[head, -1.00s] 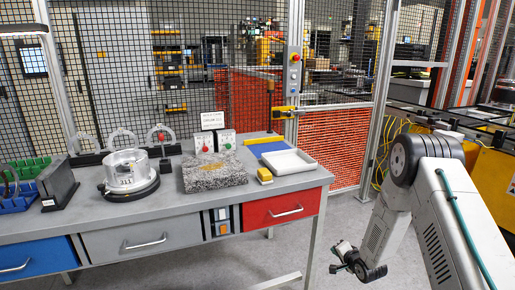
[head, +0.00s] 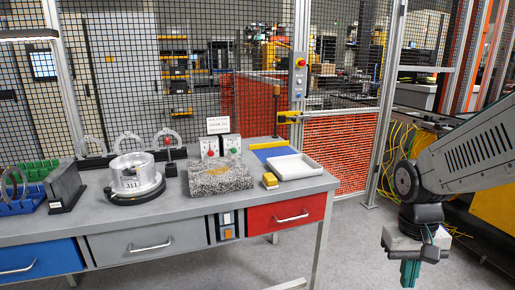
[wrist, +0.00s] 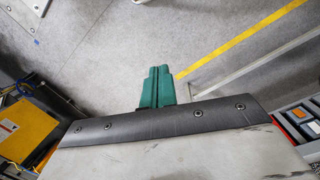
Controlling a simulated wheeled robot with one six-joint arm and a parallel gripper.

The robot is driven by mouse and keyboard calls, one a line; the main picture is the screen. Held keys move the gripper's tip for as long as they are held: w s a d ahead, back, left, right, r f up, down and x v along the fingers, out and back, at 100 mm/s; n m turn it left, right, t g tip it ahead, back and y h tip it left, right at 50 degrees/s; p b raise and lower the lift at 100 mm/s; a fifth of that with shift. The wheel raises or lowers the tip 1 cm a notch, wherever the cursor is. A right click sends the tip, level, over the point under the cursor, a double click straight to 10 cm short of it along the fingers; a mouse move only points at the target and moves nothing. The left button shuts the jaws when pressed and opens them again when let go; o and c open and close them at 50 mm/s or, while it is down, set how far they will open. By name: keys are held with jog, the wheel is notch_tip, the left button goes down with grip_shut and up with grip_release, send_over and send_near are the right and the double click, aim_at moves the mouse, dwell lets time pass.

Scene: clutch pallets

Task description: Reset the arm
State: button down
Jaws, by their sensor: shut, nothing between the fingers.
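My gripper (head: 410,272) hangs at the lower right of the head view, pointing down beside the workbench over the grey floor. Its green fingers are together and hold nothing. In the wrist view the green fingers (wrist: 158,88) are side by side, with only the floor beyond them. My arm comes in from the right edge of the head view and bends down at the wrist.
The workbench (head: 90,228) fills the left, holding a metal cylinder (head: 133,176), a granite plate (head: 220,180), a white tray (head: 292,166) and a yellow block (head: 270,181). A mesh fence (head: 225,60) stands behind. Yellow equipment (wrist: 25,130) is left in the wrist view.

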jog(key=s+a+r+n+t, duration=0.1)
jog(key=s+a+r, duration=0.3)
jog(key=s+r, duration=0.6)
jog(key=shift+s+r+t+y, duration=0.15)
jog(key=shift+s+t+y, duration=0.15)
jog(key=shift+s+t, duration=0.8)
